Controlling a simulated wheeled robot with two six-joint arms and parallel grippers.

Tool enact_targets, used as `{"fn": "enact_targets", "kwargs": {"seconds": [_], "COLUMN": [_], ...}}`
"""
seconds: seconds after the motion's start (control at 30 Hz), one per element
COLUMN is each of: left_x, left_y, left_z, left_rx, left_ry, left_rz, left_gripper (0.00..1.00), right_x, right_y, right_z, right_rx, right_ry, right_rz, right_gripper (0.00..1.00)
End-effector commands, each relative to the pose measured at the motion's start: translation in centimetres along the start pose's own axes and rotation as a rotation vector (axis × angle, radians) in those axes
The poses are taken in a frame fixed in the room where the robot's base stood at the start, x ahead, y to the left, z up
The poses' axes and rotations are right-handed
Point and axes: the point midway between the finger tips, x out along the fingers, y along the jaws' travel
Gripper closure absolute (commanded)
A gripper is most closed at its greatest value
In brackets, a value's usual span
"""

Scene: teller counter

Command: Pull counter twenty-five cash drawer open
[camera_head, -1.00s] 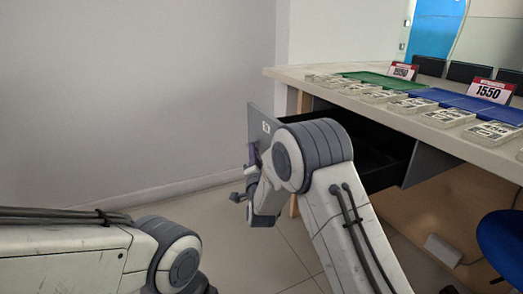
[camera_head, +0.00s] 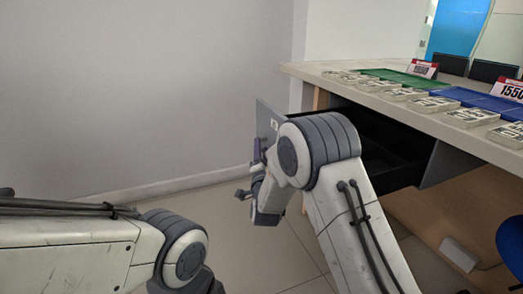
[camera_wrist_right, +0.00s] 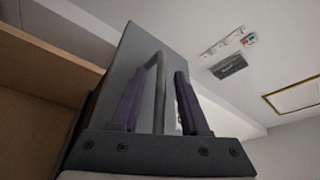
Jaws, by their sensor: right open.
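The cash drawer (camera_head: 390,158) stands pulled out from under the counter, its dark inside showing. Its grey front panel (camera_head: 266,117) bears a small white label and is partly hidden by my right arm. My right gripper (camera_head: 246,190) is at the outer side of that front. In the right wrist view, the drawer's bar handle (camera_wrist_right: 159,88) stands between the two purple-padded fingers of the right gripper (camera_wrist_right: 160,102). The fingers are open, with a gap visible beside the bar. My left arm shows at the lower left, but its gripper is out of view.
The counter top (camera_head: 455,131) holds several banknote bundles (camera_head: 470,116), a green tray (camera_head: 400,77), a blue tray (camera_head: 465,96) and red-and-white number signs (camera_head: 510,88). A blue chair (camera_head: 512,243) is at the right edge. The floor left of the drawer is clear.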

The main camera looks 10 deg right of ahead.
Motion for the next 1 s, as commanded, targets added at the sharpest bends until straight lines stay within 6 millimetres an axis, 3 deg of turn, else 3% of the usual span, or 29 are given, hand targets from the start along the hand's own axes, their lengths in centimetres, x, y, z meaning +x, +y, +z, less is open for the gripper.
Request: {"fn": "enact_targets", "kwargs": {"seconds": [0.27,0.7,1.0], "left_x": [-0.6,-2.5,-2.6], "left_y": [0.1,0.2,0.2], "left_z": [0.0,-0.1,-0.1], "left_rx": [0.0,0.0,0.0], "left_ry": [0.0,0.0,0.0], "left_rz": [0.0,0.0,0.0], "left_gripper": [0.5,0.5,0.5], "right_x": [-1.4,-9.4,-10.5], "right_y": [-0.2,-0.1,0.0], "right_z": [0.0,0.1,0.0], "right_rx": [-0.001,-0.001,0.0], "right_ry": [-0.002,-0.003,-0.001], "right_rz": [0.001,0.001,0.0], "right_gripper": [0.55,0.55,0.55]}}
